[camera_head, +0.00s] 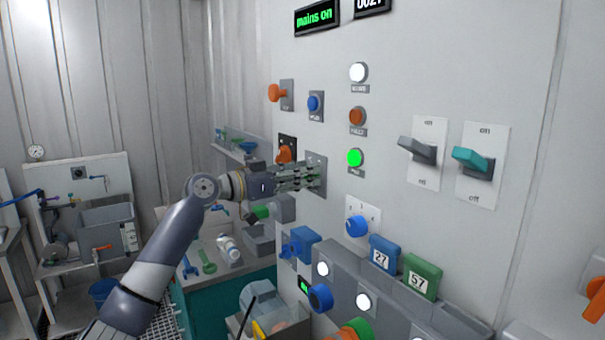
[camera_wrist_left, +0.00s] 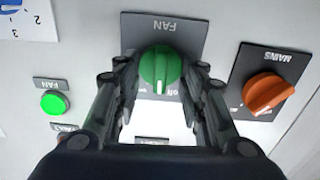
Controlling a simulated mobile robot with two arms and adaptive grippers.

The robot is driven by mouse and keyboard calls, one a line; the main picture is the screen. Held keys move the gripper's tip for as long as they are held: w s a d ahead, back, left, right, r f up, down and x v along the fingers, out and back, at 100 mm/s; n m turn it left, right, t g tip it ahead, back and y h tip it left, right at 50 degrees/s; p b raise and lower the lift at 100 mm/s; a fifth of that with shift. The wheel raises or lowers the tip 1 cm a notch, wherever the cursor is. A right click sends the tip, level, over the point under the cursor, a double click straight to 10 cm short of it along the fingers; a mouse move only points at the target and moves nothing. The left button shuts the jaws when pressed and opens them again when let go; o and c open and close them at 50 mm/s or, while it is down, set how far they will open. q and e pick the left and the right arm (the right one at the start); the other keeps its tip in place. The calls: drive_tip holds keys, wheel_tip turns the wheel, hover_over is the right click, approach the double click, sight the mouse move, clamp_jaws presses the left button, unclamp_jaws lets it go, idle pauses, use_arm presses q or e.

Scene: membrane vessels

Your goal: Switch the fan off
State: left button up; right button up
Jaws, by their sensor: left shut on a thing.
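The green fan knob (camera_wrist_left: 160,68) sits on a grey plate marked FAN (camera_wrist_left: 190,27) in the left wrist view. Its white mark points down in that picture, with the word "off" just to the right of the mark. My left gripper (camera_wrist_left: 160,85) is shut on the knob, one finger on each side. In the head view my left gripper (camera_head: 312,178) is at the panel's fan plate (camera_head: 318,160) and hides the knob. The green fan lamp (camera_wrist_left: 54,103) is lit, also in the head view (camera_head: 355,157). My right gripper is not in view.
The orange mains knob (camera_wrist_left: 268,94) is close beside the fan plate. Other knobs, a blue selector (camera_head: 357,226) and two toggle switches (camera_head: 420,150) (camera_head: 475,160) are on the same panel. A grey console (camera_head: 385,290) juts out below.

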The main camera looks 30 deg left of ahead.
use_arm(q)
drive_tip(key=n+p, duration=0.1)
drive_tip(key=n, duration=0.4)
drive_tip(key=shift+w+a, duration=0.1)
drive_tip(key=shift+a, duration=0.05)
drive_tip(key=shift+n, duration=0.4)
drive_tip(key=o, duration=1)
drive_tip(key=v, duration=1.2)
drive_tip(key=shift+a, duration=0.1)
